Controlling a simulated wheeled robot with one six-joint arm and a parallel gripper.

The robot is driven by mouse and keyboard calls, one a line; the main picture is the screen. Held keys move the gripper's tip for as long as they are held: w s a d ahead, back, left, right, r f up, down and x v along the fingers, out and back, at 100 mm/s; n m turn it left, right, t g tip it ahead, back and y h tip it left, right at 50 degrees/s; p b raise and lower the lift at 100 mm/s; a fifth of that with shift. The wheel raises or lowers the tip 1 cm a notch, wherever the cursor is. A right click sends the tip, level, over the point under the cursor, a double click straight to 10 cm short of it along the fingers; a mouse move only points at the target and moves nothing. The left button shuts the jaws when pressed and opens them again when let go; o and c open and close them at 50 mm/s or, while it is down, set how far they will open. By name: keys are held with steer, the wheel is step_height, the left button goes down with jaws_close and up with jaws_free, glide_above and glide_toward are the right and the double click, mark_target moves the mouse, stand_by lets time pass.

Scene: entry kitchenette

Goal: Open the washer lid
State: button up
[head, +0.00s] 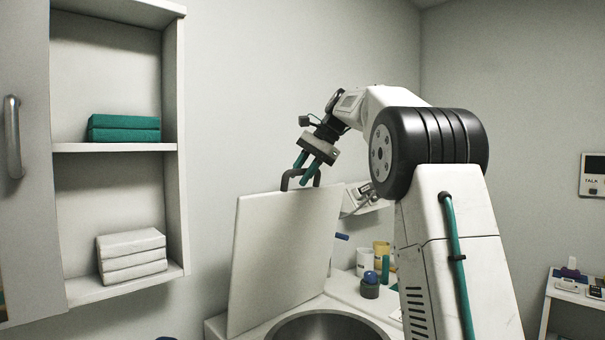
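The washer lid (283,254) is a flat white panel that stands raised, close to upright, behind the round metal washer opening (331,328). A dark handle (290,176) sits on its top edge. My gripper (306,168) is at this handle, with its two green fingers pointing down around or beside the bar. I cannot tell whether the fingers press on it. The lower part of the washer is cut off by the bottom edge.
An open wall cabinet with green towels (123,128) and white towels (131,250) is at left. Cups (381,252) and small items stand on the counter right of the lid. A small shelf (577,290) is at far right.

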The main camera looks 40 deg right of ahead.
steer(key=shift+o, duration=0.2)
steer(key=shift+s+d, duration=0.1)
steer(key=shift+d, duration=0.15)
steer(key=shift+s+d+r, duration=0.15)
steer(key=shift+d+r, duration=0.1)
steer(key=shift+r, duration=0.2)
steer(key=v, duration=0.6)
steer(key=shift+s+r, duration=0.15)
steer(key=shift+r, duration=0.2)
steer(key=s+a+f+n+g+h, duration=0.1)
steer(key=s+a+f+n, duration=0.25)
steer(key=s+a, duration=0.45)
steer(key=s+a+f+n+g+h, duration=0.1)
steer(key=s+a+f+n, duration=0.2)
steer(key=s+a+f, duration=0.5)
steer(key=s+a+f+n+h, duration=0.1)
steer(key=s+a+f+n, duration=0.3)
steer(key=s+f, duration=0.6)
steer(key=s+a+f+n+h, duration=0.2)
steer(key=s+a+f+n, duration=0.2)
steer(key=s+f, duration=0.6)
steer(key=shift+s+f+n, duration=0.2)
steer(key=shift+s+n, duration=0.15)
steer(key=shift+s, duration=0.35)
